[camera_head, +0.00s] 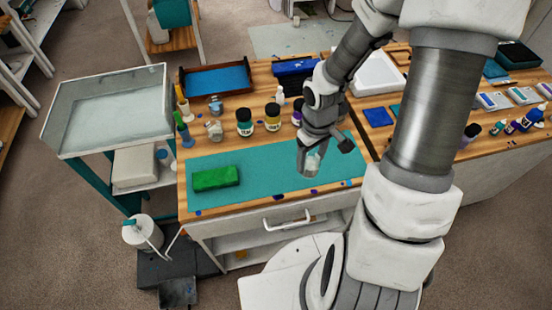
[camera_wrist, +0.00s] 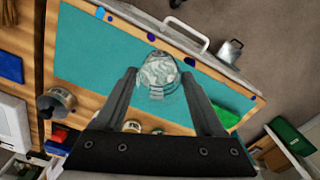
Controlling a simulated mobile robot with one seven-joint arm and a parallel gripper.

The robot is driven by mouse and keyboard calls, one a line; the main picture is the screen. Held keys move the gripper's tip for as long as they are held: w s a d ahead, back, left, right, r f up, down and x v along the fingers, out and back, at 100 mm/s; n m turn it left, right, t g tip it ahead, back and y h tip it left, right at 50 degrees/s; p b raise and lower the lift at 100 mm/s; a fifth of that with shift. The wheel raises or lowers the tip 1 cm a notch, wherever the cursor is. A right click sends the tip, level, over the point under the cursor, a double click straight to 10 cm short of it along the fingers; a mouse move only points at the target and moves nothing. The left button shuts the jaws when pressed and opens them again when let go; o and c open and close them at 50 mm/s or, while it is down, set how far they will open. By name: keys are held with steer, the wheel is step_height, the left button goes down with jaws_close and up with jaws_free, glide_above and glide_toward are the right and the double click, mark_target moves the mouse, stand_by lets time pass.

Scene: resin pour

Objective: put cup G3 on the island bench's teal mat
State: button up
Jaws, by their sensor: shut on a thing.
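My gripper (camera_head: 309,168) is over the right part of the teal mat (camera_head: 268,170) on the wooden bench. In the wrist view, my gripper (camera_wrist: 159,80) is shut on a clear cup (camera_wrist: 158,70), with a finger on each side. The cup's pale, glassy contents show from above; I cannot read a G3 label. In the head view the cup (camera_head: 313,162) is partly hidden by my gripper. The teal mat (camera_wrist: 95,50) shows behind the cup in the wrist view. I cannot tell whether the cup's base touches it.
A green block (camera_head: 215,178) lies on the mat's left part. Several paint jars, including a dark one (camera_head: 245,122), stand behind the mat. A blue-lined tray (camera_head: 218,80) is at the back left. Bare mat lies between the block and my gripper.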

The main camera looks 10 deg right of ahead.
steer(key=shift+w+a+f+p, duration=0.2)
steer(key=shift+w+a+f, duration=0.55)
steer(key=shift+w+f, duration=1.05)
steer(key=shift+w+a+f+p, duration=0.25)
steer(key=shift+w+a+f, duration=0.45)
steer(key=shift+w+f, duration=1.1)
steer(key=shift+w+a+f+p, duration=0.2)
steer(key=shift+w+a+f, duration=0.55)
steer(key=shift+w+f, duration=1.05)
steer(key=shift+s+f, duration=0.1)
steer(key=shift+f, duration=0.05)
steer(key=shift+f, duration=0.15)
steer(key=o, duration=1.3)
